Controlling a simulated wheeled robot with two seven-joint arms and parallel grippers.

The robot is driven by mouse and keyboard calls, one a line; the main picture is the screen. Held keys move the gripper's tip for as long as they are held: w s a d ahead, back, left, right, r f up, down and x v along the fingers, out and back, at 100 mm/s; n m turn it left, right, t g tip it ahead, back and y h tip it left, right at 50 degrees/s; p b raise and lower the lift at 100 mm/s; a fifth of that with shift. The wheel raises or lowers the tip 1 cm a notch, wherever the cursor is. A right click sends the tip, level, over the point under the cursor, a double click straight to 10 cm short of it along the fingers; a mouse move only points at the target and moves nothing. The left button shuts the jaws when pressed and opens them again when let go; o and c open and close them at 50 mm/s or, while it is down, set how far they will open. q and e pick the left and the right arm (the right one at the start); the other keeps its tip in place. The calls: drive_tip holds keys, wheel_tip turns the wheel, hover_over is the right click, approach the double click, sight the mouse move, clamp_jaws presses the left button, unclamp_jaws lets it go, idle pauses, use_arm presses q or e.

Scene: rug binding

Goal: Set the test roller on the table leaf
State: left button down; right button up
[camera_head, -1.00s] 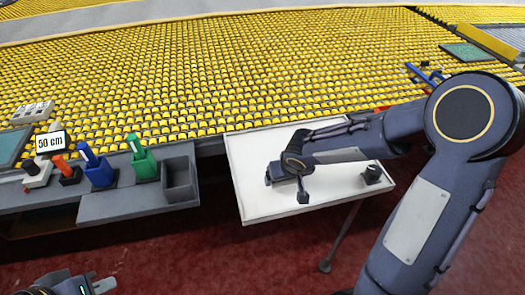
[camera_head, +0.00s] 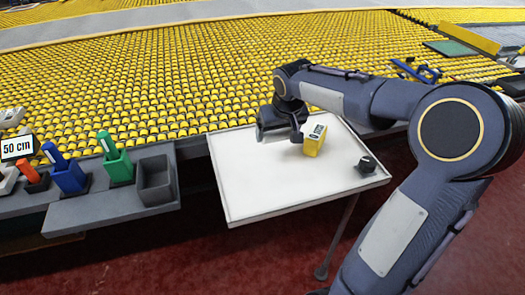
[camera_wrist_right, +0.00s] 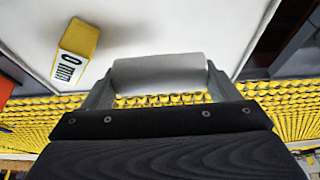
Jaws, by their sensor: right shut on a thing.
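The test roller (camera_wrist_right: 158,72), a smooth grey cylinder, lies crosswise between the two fingers of my right gripper (camera_wrist_right: 160,80) in the right wrist view. The right gripper is shut on it. In the head view the right gripper (camera_head: 276,130) is over the far part of the white table leaf (camera_head: 265,185), and the roller is hidden there. In the wrist view the roller shows across the leaf's edge; I cannot tell whether it touches the leaf. My left gripper is out of view.
A yellow box with a label (camera_head: 315,140) stands on the leaf right beside the right gripper. A black knob (camera_head: 367,165) is at the leaf's right edge. The leaf's near half is clear. Yellow rollers (camera_head: 180,80) lie beyond; green (camera_head: 119,165) and blue holders (camera_head: 70,175) stand left.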

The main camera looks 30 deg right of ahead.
hover_over(259, 156)
drive_tip(key=s, duration=0.2)
drive_tip(key=f, duration=0.6)
drive_tip(key=shift+w+a+b, duration=0.1)
drive_tip(key=shift+a+b, duration=0.1)
drive_tip(key=shift+b, duration=0.15)
drive_tip(key=f, duration=0.3)
drive_tip(key=shift+w+f, duration=0.1)
drive_tip(key=shift+w, duration=0.1)
drive_tip(key=shift+f+b, duration=0.15)
drive_tip(key=shift+b, duration=0.25)
drive_tip(key=o, duration=0.9)
drive_tip(key=shift+o, duration=0.2)
